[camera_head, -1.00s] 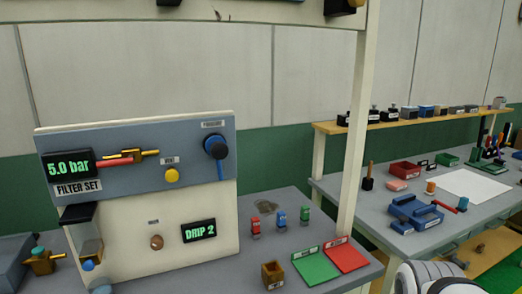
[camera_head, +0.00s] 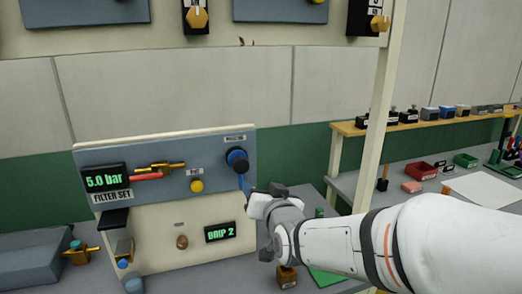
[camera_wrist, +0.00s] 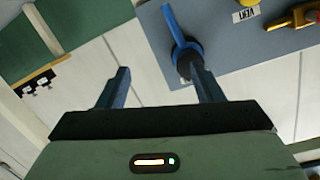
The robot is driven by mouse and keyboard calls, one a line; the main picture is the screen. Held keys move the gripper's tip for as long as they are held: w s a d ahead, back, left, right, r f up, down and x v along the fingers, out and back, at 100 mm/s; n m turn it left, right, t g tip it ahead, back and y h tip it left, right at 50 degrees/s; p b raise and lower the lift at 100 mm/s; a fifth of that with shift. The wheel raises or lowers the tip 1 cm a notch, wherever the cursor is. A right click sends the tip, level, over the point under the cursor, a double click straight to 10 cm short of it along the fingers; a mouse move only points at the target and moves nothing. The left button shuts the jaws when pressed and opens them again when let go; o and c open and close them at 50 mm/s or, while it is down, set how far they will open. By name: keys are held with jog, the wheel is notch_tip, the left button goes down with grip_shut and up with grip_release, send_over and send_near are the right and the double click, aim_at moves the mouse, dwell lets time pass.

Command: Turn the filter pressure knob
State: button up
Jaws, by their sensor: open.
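A dark round knob (camera_head: 237,158) with a blue lever hanging down sits at the upper right of the filter panel (camera_head: 215,182). Its label is too small to read. The knob also shows in the wrist view (camera_wrist: 186,50), partly behind my right finger, with its lever (camera_wrist: 172,20) pointing up in that picture. A display (camera_head: 104,181) reads 5.0 bar above the words FILTER SET. My gripper (camera_wrist: 162,88) is open, with nothing between its fingers. In the head view it is just right of and below the knob. I cannot tell whether a finger touches the knob.
A yellow button (camera_head: 196,186) labelled VENT sits left of the knob, and a brass valve with a red handle (camera_head: 148,176) is further left. A pale post (camera_head: 378,115) stands behind my arm. A shelf and side bench (camera_head: 455,130) are at right.

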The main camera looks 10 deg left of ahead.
aim_at(243, 166)
jog(key=shift+t+y, duration=0.5)
jog(key=shift+y, duration=0.2)
jog(key=w+a+r+p, duration=0.1)
jog(key=w+a, duration=0.1)
jog(key=w+a+r+p, duration=0.1)
jog(key=w+a, duration=0.1)
jog(key=w+a+r+p, duration=0.1)
jog(key=w+a, duration=0.1)
jog(key=a, duration=0.1)
jog(key=shift+w+a+p, duration=0.1)
jog(key=shift+p, duration=0.2)
jog(key=shift+c, duration=0.3)
jog(key=shift+f, duration=0.1)
jog(key=c, duration=0.9)
